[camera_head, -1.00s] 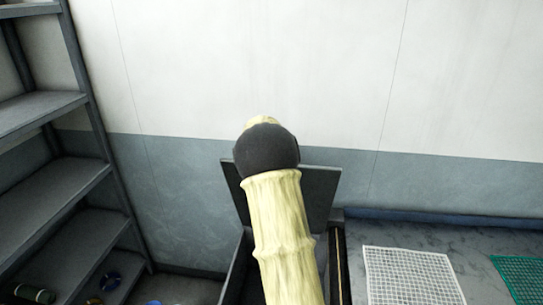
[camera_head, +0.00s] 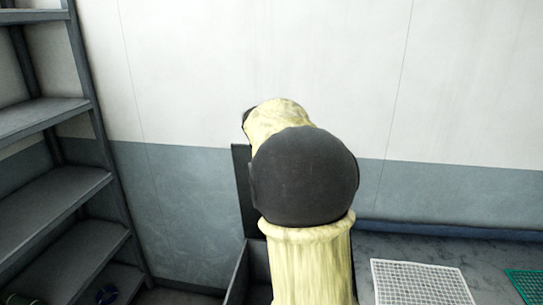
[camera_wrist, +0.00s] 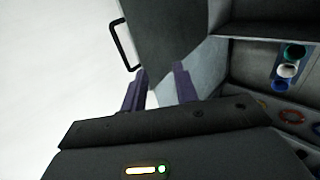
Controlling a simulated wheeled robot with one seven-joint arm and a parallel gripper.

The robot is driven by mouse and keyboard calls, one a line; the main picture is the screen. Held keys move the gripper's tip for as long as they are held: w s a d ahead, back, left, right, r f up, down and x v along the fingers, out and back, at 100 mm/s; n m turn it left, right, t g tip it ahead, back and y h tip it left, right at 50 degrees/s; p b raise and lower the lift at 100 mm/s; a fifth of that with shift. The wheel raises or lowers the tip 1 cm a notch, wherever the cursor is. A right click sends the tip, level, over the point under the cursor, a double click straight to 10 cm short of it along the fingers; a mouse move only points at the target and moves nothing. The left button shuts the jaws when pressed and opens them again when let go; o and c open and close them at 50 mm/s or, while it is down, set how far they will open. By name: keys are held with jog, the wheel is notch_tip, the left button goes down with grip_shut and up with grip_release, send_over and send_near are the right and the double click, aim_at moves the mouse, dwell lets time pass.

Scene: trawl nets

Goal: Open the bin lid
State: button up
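The bin lid (camera_head: 241,185) stands raised, roughly upright, behind the bin (camera_head: 238,274) in the head view; my arm covers most of both. In the wrist view the lid (camera_wrist: 172,32) is a dark grey panel, with a black bar handle (camera_wrist: 121,46) at its left edge. My gripper (camera_wrist: 161,76) has its two purple fingers apart with nothing seen between them. The fingers show in front of the lid's lower end, with the handle to their left; whether they touch the lid I cannot tell. My gripper is hidden in the head view.
A grey shelf unit (camera_head: 60,200) stands at the left. At the right, a white mesh sheet (camera_head: 420,284) and a green one (camera_head: 527,284) lie on a grey surface. Coloured spools (camera_wrist: 288,70) sit on shelving in the wrist view. A wall stands behind.

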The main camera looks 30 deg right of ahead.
jog(key=shift+v, duration=1.05)
jog(key=shift+c, duration=1.1)
jog(key=shift+a+f, duration=0.15)
jog(key=shift+f, duration=0.15)
jog(key=c, duration=0.4)
jog(key=s+a+f, duration=0.1)
jog(key=a+f, duration=0.1)
jog(key=a+f+m+y+b, duration=0.1)
jog(key=a+f, duration=0.1)
jog(key=f, duration=0.1)
jog(key=s+a+f+m+y, duration=0.1)
jog(key=a+f, duration=0.1)
jog(key=f, duration=0.1)
jog(key=shift+s+g+b, duration=0.35)
jog(key=shift+g, duration=0.05)
grip_shut()
jog(key=s+a+f+m+g+y+b, duration=0.3)
jog(key=s+a+f+m, duration=0.5)
jog(key=s+a+f, duration=0.8)
jog(key=s+f+g+y, duration=0.1)
jog(key=s+f, duration=0.3)
jog(key=shift+a+f, duration=0.2)
jog(key=shift+a, duration=0.1)
